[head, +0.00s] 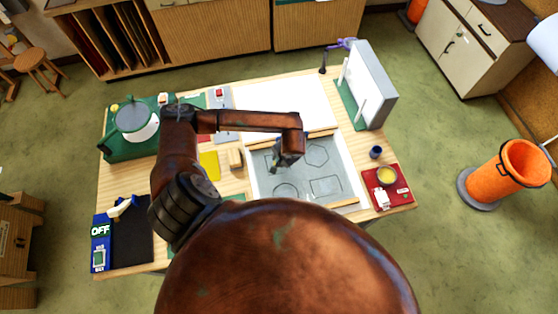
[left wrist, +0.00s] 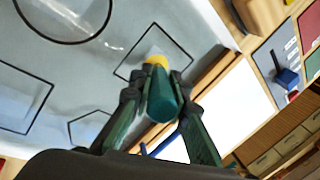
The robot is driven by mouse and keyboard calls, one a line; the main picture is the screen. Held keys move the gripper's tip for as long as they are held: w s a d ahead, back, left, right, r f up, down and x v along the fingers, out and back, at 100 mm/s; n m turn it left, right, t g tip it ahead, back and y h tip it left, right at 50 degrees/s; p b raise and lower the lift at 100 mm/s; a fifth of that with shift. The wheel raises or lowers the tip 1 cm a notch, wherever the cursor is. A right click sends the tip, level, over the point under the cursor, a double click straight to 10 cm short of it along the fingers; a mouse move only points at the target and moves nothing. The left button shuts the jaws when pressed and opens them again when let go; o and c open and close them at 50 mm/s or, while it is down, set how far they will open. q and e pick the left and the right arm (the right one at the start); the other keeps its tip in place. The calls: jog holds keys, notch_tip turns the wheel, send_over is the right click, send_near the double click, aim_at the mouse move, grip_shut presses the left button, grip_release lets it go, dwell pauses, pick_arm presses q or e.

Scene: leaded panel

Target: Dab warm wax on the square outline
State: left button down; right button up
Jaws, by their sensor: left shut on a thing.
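A grey glass panel (head: 306,172) in a pale wooden frame lies on the table, with dark outlines of a circle, hexagon, rectangle and square. My left gripper (head: 277,162) is over the panel's upper left part in the head view, hiding most of the square there. In the left wrist view the gripper (left wrist: 160,105) is shut on a teal dauber (left wrist: 163,100) with a yellow tip (left wrist: 156,61). The tip appears inside the square outline (left wrist: 133,63), beside a pale patch; contact is unclear. My right gripper is not in view.
A small blue cup (head: 375,152) stands right of the panel. A grey upright board (head: 370,85) stands behind it. A green stand (head: 118,148) and a black mat (head: 131,238) are at the left. White sheet (head: 285,97) lies behind the panel.

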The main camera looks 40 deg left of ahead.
pick_arm(q)
jog(key=shift+s, duration=0.1)
dwell(0.3)
jog(key=shift+r+p, duration=0.35)
jog(key=shift+r, duration=0.35)
jog(key=shift+r+p, duration=0.75)
jog(key=shift+r, duration=2.05)
